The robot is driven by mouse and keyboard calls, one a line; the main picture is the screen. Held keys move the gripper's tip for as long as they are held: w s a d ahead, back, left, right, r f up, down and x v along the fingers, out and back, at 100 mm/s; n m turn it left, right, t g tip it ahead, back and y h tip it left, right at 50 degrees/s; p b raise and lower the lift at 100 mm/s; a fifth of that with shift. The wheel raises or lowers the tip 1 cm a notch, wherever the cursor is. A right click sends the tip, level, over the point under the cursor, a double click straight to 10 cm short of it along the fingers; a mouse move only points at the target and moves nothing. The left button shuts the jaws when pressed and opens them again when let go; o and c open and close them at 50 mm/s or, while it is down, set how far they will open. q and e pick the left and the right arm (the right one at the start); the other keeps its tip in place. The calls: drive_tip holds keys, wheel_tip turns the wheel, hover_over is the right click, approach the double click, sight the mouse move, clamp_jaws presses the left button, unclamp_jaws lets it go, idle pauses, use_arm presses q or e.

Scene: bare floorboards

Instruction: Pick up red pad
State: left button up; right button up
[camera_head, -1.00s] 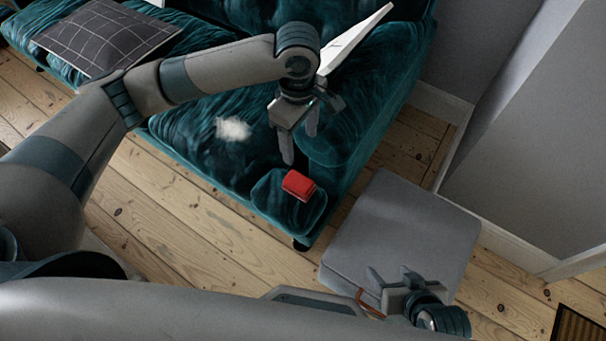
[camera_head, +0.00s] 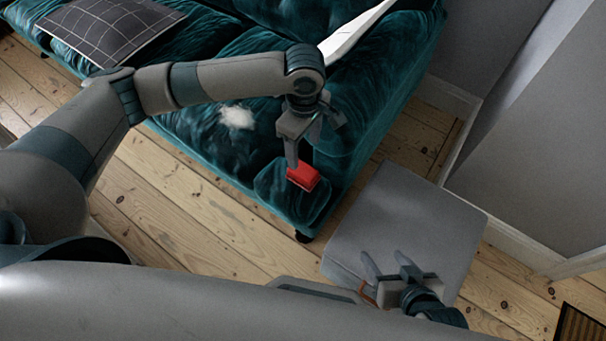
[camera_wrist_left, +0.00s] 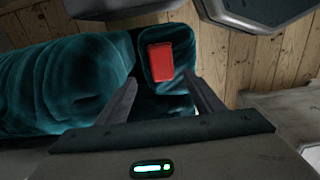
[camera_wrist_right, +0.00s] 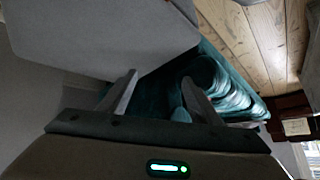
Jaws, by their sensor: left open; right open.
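The red pad (camera_head: 304,177) lies on the front corner of the teal sofa's arm in the head view. It also shows in the left wrist view (camera_wrist_left: 161,63), ahead of and between the finger directions. My left gripper (camera_head: 298,160) is open and empty, pointing down above the pad, with one finger overlapping the pad's edge in the head view. I cannot tell whether it touches. My right gripper (camera_head: 386,262) is open and empty over the grey ottoman, away from the pad. In the right wrist view its fingers (camera_wrist_right: 158,88) are spread.
The teal sofa (camera_head: 190,128) carries a dark checked cushion (camera_head: 110,30), a white fluffy patch (camera_head: 237,117) and a white flat object (camera_head: 350,38). A grey ottoman (camera_head: 420,220) stands right of the sofa arm. Bare floorboards (camera_head: 180,225) lie in front; a grey wall is at right.

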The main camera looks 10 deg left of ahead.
sight(303, 170)
use_arm(q)
wheel_tip(303, 170, down, 3)
drive_tip(key=shift+b, duration=0.3)
drive_tip(key=shift+f, duration=0.6)
use_arm(e)
drive_tip(key=shift+w+a+r+t+y, duration=0.2)
drive_tip(key=shift+w+a+r+t, duration=0.15)
drive_tip(key=shift+w+t, duration=0.15)
drive_tip(key=shift+w+a+r+t+y, duration=0.2)
drive_tip(key=shift+w+a+r+t, duration=0.15)
drive_tip(key=shift+w+t, duration=0.1)
use_arm(q)
drive_tip(key=shift+f, duration=0.15)
wheel_tip(303, 170, down, 4)
drive_tip(key=shift+s+a+r+b, duration=0.1)
drive_tip(key=shift+r+b, duration=0.05)
drive_tip(key=shift+b, duration=0.65)
drive_tip(key=shift+f, duration=0.6)
use_arm(e)
drive_tip(key=w+a+r+t+y, duration=0.1)
drive_tip(key=w+a+r+t, duration=0.1)
drive_tip(key=w+r+t, duration=0.1)
drive_tip(key=shift+w+r, duration=0.2)
drive_tip(key=shift+r, duration=0.7)
use_arm(q)
drive_tip(key=c, duration=1.2)
